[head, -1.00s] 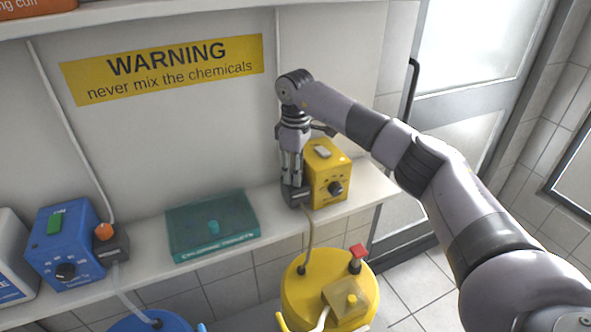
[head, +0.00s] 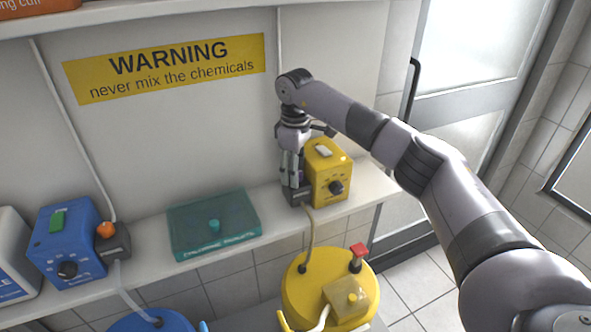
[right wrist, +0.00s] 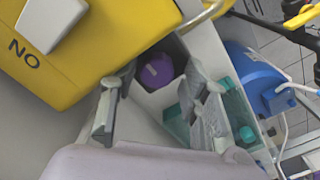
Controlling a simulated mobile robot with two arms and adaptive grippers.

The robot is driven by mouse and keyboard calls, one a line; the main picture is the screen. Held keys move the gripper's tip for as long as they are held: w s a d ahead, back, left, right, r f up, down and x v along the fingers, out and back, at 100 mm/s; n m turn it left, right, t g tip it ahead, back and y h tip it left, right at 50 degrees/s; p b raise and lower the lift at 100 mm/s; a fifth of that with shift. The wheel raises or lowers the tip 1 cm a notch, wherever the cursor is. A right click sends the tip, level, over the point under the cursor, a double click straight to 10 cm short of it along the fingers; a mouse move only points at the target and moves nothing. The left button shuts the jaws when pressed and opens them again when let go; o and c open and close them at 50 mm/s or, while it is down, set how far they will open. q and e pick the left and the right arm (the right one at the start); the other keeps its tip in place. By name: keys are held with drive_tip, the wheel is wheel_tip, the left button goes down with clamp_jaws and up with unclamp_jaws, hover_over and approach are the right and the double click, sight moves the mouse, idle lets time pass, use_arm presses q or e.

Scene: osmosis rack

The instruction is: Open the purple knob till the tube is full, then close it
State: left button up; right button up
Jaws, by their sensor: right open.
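The purple knob (right wrist: 157,72) shows in the right wrist view, on a dark block, between the fingers of my right gripper (right wrist: 156,108). The fingers are open, one on either side, with a visible gap around the knob. In the head view my right gripper (head: 291,176) points down beside the yellow box and hides the knob. The dark block (head: 299,197) shows under the fingers. A thin tube (head: 278,50) runs down the wall behind the gripper, and another length (head: 311,232) drops to the yellow drum. I cannot tell the fill level. My left gripper is out of view.
The yellow box (head: 330,177) stands close right of the gripper on the white shelf (head: 365,196). A teal box (head: 213,222), an orange knob (head: 105,229) and a blue box (head: 66,240) lie left. The yellow drum (head: 300,295) and blue drum (head: 150,322) stand below.

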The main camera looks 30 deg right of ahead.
drive_tip(key=shift+d, duration=0.2)
drive_tip(key=shift+w+r, duration=0.15)
drive_tip(key=shift+r, duration=0.2)
drive_tip(key=r, duration=0.6)
drive_tip(key=shift+s+r, duration=0.2)
drive_tip(key=shift+r, duration=0.15)
drive_tip(key=shift+w+a+r, duration=0.15)
drive_tip(key=shift+a+r, duration=0.05)
drive_tip(key=shift+r, duration=0.1)
